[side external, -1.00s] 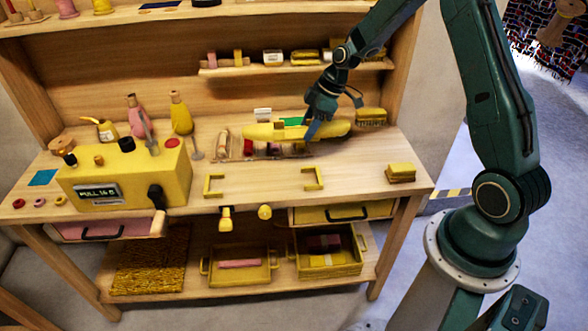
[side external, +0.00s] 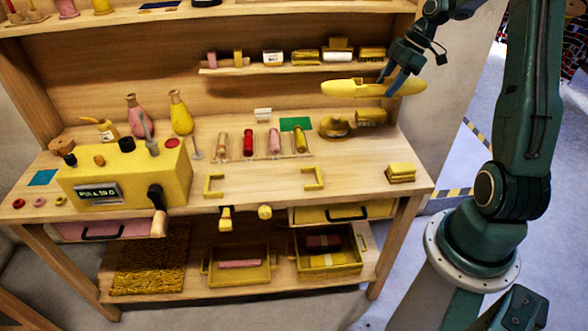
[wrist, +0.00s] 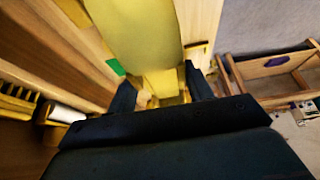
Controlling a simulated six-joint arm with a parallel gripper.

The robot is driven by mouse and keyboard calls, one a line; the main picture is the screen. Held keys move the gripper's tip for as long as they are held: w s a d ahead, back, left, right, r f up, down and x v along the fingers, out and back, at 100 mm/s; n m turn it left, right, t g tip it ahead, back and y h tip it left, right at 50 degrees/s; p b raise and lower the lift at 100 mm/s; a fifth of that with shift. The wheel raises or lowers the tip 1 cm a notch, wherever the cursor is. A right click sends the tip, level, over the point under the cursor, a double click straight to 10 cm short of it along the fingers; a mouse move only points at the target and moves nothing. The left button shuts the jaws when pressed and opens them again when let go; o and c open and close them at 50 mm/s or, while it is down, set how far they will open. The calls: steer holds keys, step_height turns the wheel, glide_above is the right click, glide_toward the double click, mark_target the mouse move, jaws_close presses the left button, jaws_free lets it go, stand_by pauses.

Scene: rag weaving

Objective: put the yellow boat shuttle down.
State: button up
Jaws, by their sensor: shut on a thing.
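The yellow boat shuttle (side external: 347,88) is long, with pointed ends, and lies roughly level in the air above the right back part of the workbench. My gripper (side external: 393,86) is shut on it, right of its middle. In the wrist view the shuttle (wrist: 137,32) runs up and away from between my fingers (wrist: 160,92). My fingers hide part of its side. It is clear of the bench top (side external: 250,183).
Below the shuttle are a round yellow-brown item (side external: 333,127) and a yellow brush-like block (side external: 371,117). A green patch (side external: 295,124) and several coloured bobbins (side external: 248,142) lie to the left. A shelf (side external: 290,68) runs behind.

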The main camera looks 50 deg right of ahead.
steer(key=shift+d+f, duration=0.1)
step_height(320, 180, down, 20)
steer(key=shift+r, duration=0.1)
stand_by(1.1)
steer(key=o, duration=1.1)
steer(key=v, duration=1.2)
steer(key=shift+r, duration=0.1)
